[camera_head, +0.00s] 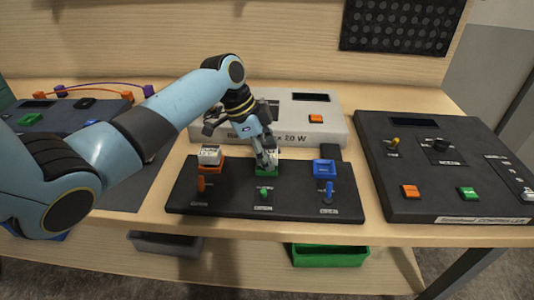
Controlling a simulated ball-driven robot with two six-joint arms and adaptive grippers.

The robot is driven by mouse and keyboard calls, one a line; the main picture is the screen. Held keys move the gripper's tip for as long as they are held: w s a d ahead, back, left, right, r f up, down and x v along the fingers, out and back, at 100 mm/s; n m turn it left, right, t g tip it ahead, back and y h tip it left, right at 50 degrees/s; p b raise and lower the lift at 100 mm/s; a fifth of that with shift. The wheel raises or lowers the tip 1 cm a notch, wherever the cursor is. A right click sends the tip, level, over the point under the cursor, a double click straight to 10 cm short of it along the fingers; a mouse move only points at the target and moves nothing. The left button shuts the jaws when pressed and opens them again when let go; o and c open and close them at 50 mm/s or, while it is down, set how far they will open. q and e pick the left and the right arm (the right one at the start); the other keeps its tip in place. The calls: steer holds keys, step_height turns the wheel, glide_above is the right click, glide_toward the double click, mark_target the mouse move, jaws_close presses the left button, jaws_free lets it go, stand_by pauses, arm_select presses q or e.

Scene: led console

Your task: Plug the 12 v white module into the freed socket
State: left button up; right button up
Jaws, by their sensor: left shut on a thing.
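My left gripper (267,158) is shut on a small whitish module (273,154), mostly hidden by the fingers. It is right at the green socket (267,171) in the middle of the black board (230,202); I cannot tell whether the module is seated. Another white module (209,153) sits in the orange socket (210,165) on the board's left. The blue socket (325,168) on the right shows no white module. An orange, a green and a blue lever stand in front of the sockets. My right gripper is not in view.
A light grey power unit (322,122) stands behind the board. A black controller console (440,165) with knob and buttons is on the right. A dark panel (115,185) with cables is on the left, partly behind my arm. A green bin (330,256) and a grey bin (165,244) sit below.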

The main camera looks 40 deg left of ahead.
arm_select(q)
steer(key=shift+s+d+f, duration=0.2)
steer(key=shift+s+f, duration=0.4)
steer(key=shift+f, duration=0.15)
steer(key=o, duration=1.3)
steer(key=shift+w+d, duration=0.1)
steer(key=shift+w, duration=0.05)
steer(key=shift+o, duration=0.2)
steer(key=shift+a, duration=0.2)
steer(key=shift+o, duration=0.8)
steer(key=shift+a, duration=0.1)
steer(key=o, duration=0.5)
steer(key=shift+w+r, duration=0.15)
steer(key=shift+c, duration=0.2)
steer(key=shift+r, duration=0.1)
